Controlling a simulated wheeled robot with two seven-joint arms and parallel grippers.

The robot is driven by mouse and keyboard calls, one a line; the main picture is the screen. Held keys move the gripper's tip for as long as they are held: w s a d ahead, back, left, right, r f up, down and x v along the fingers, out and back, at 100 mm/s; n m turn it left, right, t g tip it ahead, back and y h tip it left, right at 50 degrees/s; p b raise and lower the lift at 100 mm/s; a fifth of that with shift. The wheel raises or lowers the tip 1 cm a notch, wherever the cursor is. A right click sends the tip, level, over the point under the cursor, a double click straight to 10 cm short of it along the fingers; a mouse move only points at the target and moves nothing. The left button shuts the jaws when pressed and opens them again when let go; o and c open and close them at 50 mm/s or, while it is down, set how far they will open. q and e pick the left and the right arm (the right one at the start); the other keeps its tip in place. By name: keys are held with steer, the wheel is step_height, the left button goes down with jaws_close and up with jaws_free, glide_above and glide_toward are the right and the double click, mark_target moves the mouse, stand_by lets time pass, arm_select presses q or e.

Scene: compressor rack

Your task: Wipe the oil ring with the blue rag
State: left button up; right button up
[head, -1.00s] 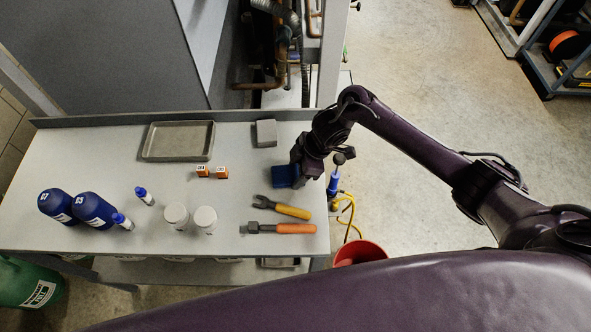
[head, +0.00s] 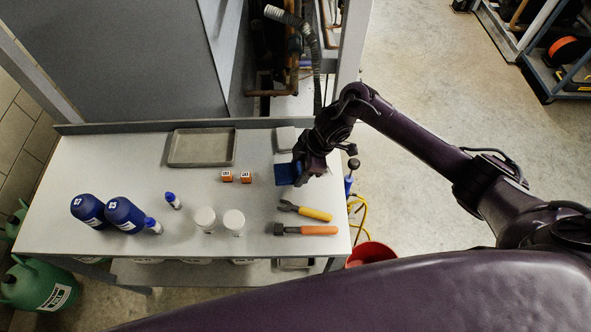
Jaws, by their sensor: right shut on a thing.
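The blue rag (head: 287,174) is at the right side of the grey bench top, just left of my right gripper. My right gripper (head: 300,174) is shut on the rag; I cannot tell whether the rag touches the bench. My right arm comes in from the right and partly covers a grey block (head: 285,138) behind the gripper. No oil ring can be made out in this view. My left gripper is not in view.
A shallow grey tray (head: 202,163) lies at the back of the bench (head: 110,170). A red bucket (head: 370,254) is on the floor.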

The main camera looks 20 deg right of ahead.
step_height(320, 180, up, 3)
steer(key=shift+w+a+f+p, duration=0.1)
steer(key=shift+w+p, duration=0.05)
steer(key=shift+p, duration=0.85)
steer(key=shift+r+p, duration=0.45)
steer(key=shift+r, duration=0.05)
